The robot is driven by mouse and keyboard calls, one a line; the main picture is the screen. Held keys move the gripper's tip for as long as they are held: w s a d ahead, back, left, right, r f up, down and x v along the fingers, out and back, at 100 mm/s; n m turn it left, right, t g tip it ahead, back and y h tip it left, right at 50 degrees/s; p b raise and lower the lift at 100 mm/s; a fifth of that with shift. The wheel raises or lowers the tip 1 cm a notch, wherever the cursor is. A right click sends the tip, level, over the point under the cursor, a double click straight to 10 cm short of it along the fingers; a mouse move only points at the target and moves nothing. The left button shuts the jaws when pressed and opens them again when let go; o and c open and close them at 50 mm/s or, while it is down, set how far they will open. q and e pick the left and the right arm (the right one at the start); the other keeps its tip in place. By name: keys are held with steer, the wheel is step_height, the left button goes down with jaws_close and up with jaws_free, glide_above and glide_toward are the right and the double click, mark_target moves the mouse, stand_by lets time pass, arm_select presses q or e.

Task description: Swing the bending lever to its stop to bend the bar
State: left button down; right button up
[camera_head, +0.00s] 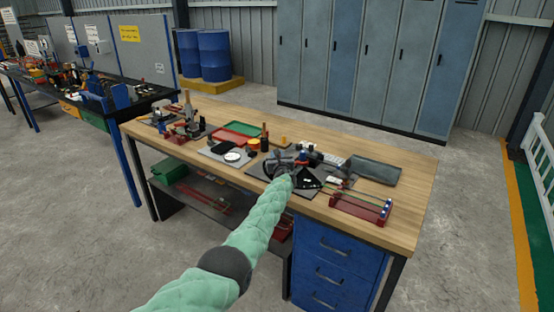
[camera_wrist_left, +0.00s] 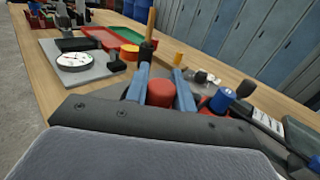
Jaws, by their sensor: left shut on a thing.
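My left gripper (camera_head: 284,172) is over the dark bending device (camera_head: 258,170) near the front of the wooden bench. In the left wrist view its two blue fingers (camera_wrist_left: 162,90) stand on either side of a red round knob (camera_wrist_left: 160,93), which looks like the grip of the bending lever, and are shut on it. The rest of the lever is mostly hidden by the gripper. A blue-topped post (camera_wrist_left: 222,100) stands to the right of the fingers; it also shows in the head view (camera_head: 303,155). The bar and its bend cannot be made out clearly. My right gripper is not in view.
A red rack (camera_head: 360,210) with thin rods lies at the bench's front right. A grey tray (camera_head: 374,171) is behind it. A white dial (camera_head: 233,156) on a grey plate and a red and green tray (camera_head: 238,131) are to the left. The bench's right end is clear.

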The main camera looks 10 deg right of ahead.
arm_select(q)
steer(key=shift+s+d, duration=0.1)
stand_by(0.4)
steer(key=c, duration=1.2)
jaws_free()
steer(key=shift+f, duration=0.15)
